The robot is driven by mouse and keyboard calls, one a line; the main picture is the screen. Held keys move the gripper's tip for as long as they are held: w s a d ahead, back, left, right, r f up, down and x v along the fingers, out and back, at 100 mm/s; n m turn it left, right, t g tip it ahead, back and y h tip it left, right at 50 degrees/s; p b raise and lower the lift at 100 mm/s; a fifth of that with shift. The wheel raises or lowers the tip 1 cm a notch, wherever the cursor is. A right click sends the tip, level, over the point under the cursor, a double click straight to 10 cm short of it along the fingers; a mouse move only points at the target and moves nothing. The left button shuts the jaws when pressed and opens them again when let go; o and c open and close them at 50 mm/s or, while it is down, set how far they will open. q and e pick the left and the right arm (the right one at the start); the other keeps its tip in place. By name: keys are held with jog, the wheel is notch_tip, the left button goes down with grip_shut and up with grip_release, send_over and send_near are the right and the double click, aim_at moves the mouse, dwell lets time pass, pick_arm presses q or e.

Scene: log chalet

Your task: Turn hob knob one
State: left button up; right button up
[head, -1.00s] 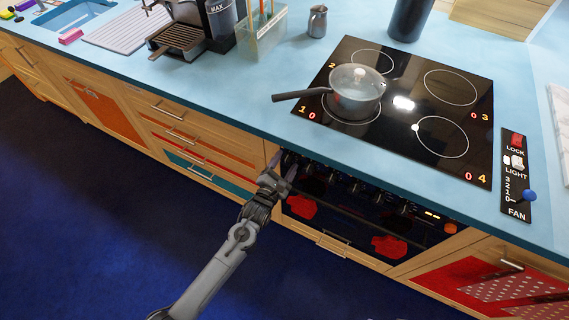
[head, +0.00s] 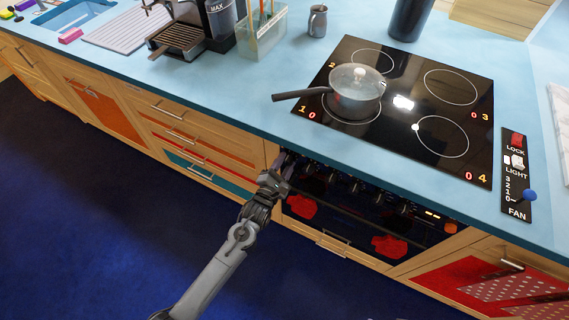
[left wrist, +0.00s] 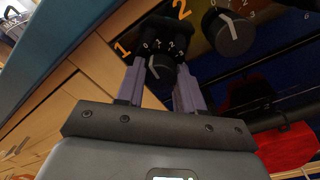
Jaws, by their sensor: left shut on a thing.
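Hob knob one (left wrist: 161,69) is a dark round knob beside an orange 1 and a small number dial in the left wrist view. It sits between the two purple-grey fingers of my left gripper (left wrist: 161,88), which is shut on it. Its white pointer mark shows, but I cannot tell exactly which number it points at. In the head view my left gripper (head: 274,180) is at the left end of the oven's knob row and hides knob one. The hob display for zone 1 (head: 305,114) reads 0. My right gripper is not in view.
Knob two (left wrist: 231,31) is close beside knob one. A lidded saucepan (head: 355,92) stands on the black hob (head: 400,135) above, its handle pointing left. Red cloth-like shapes (head: 388,247) show at the oven front. The blue floor before the cabinets is clear.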

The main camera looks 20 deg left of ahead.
pick_arm(q)
jog(key=m, duration=0.9)
jog(key=shift+m, duration=0.4)
jog(key=m, duration=0.4)
jog(key=shift+m+h, duration=0.4)
jog(key=m, duration=0.4)
jog(key=shift+a+m, duration=0.1)
jog(key=shift+m, duration=0.3)
jog(key=m, duration=0.4)
jog(key=shift+r+m+h, duration=0.1)
jog(key=shift+m+h, duration=0.2)
jog(key=shift+m, duration=0.1)
jog(key=m, duration=0.3)
jog(key=shift+m+p, duration=0.4)
jog(key=m, duration=0.3)
jog(key=shift+m, duration=0.3)
jog(key=m, duration=0.4)
jog(key=shift+p, duration=0.4)
jog(key=shift+m+h, duration=0.3)
